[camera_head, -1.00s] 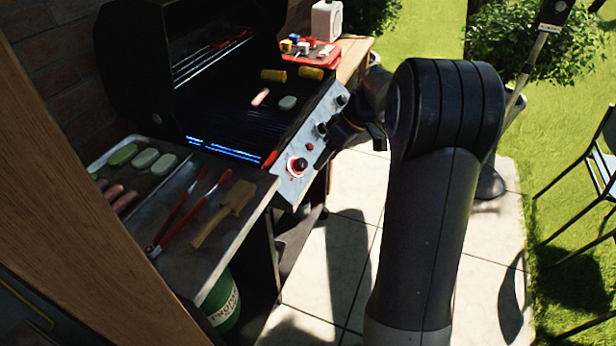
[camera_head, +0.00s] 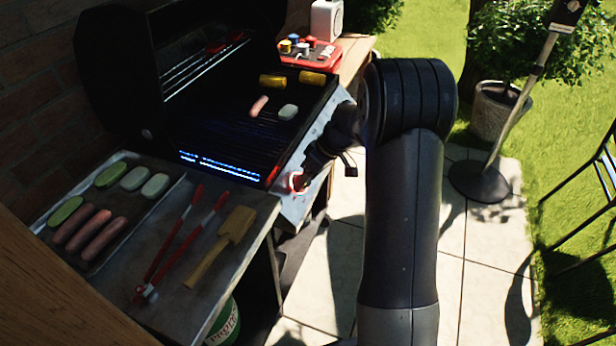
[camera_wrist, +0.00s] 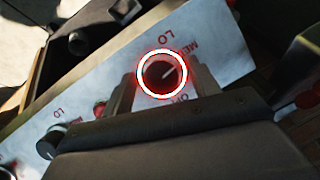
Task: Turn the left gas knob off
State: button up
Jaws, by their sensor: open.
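The left gas knob (camera_wrist: 162,74) is dark and round, circled by a glowing red-and-white ring on the silver control panel (camera_wrist: 90,75). Its pale pointer line aims up and right in the wrist view, near the "ME" lettering. My gripper (camera_wrist: 163,88) is open, with one finger on each side of the knob; I cannot tell if they touch it. In the head view my gripper (camera_head: 308,173) is at the panel's near end, and the knob (camera_head: 295,182) is partly hidden. Blue flames (camera_head: 220,164) burn along the near edge of the grill.
Another knob (camera_wrist: 48,142) is on the panel. A side shelf (camera_head: 170,285) holds red tongs (camera_head: 180,240), a wooden scraper (camera_head: 222,245) and a tray (camera_head: 172,190) of sausages and slices. Sausage, corn and a slice lie on the grill.

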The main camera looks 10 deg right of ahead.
jog(key=shift+c, duration=0.6)
jog(key=c, duration=0.9)
jog(key=shift+o, duration=0.2)
jog(key=shift+m, duration=0.3)
jog(key=m+y, duration=0.2)
jog(key=m, duration=0.2)
jog(key=shift+d+g, duration=0.1)
jog(key=shift+g, duration=0.2)
jog(key=m, duration=0.2)
jog(key=m+y, duration=0.1)
jog(key=m, duration=0.1)
jog(key=shift+f+y, duration=0.15)
jog(key=shift+y, duration=0.15)
jog(key=m+y, duration=0.1)
jog(key=m, duration=0.1)
jog(key=m+t, duration=0.1)
jog(key=m, duration=0.2)
jog(key=shift+s+d+m+y+b, duration=0.1)
jog(key=shift+m+y+b, duration=0.2)
jog(key=shift+y, duration=0.1)
jog(key=m, duration=0.2)
jog(key=m+t+y, duration=0.1)
jog(key=m, duration=0.1)
jog(key=shift+t, duration=0.3)
jog(key=shift+m, duration=0.4)
